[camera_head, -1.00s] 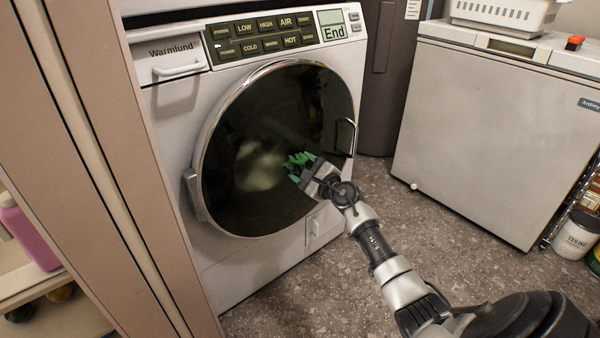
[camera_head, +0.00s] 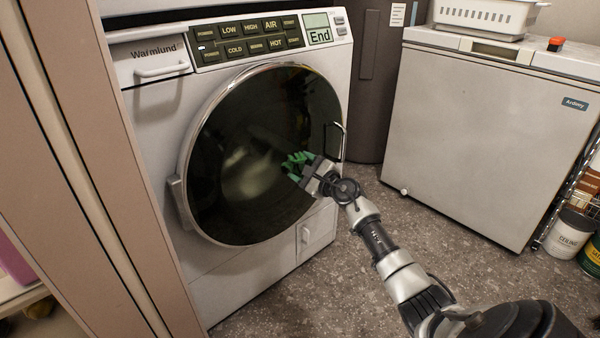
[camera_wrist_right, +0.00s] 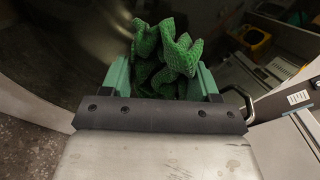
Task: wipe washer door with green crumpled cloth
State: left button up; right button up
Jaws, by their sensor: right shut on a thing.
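The washer door (camera_head: 235,185) is a round dark glass with a silver rim and a handle (camera_head: 334,141) at its right side. It is shut on the white washer. My right gripper (camera_head: 303,169) is in front of the right half of the glass, shut on the green crumpled cloth (camera_head: 293,161). The right wrist view shows the cloth (camera_wrist_right: 168,55) bunched between the fingers, with the dark glass behind it. Whether the cloth touches the glass I cannot tell. My left gripper is not in view.
A beige panel edge (camera_head: 88,150) stands close on the left. A white chest freezer (camera_head: 480,130) with a white basket (camera_head: 487,14) on top stands at the right. Paint cans (camera_head: 570,236) sit at the far right. The speckled floor (camera_head: 290,300) between is clear.

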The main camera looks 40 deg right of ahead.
aim_at(311, 163)
jog(key=shift+d+f+b, duration=0.1)
jog(key=shift+d+b, duration=0.6)
jog(key=shift+d, duration=0.3)
jog(key=shift+w+d+b, duration=0.15)
jog(key=shift+d+b, duration=0.25)
jog(key=shift+d, duration=0.25)
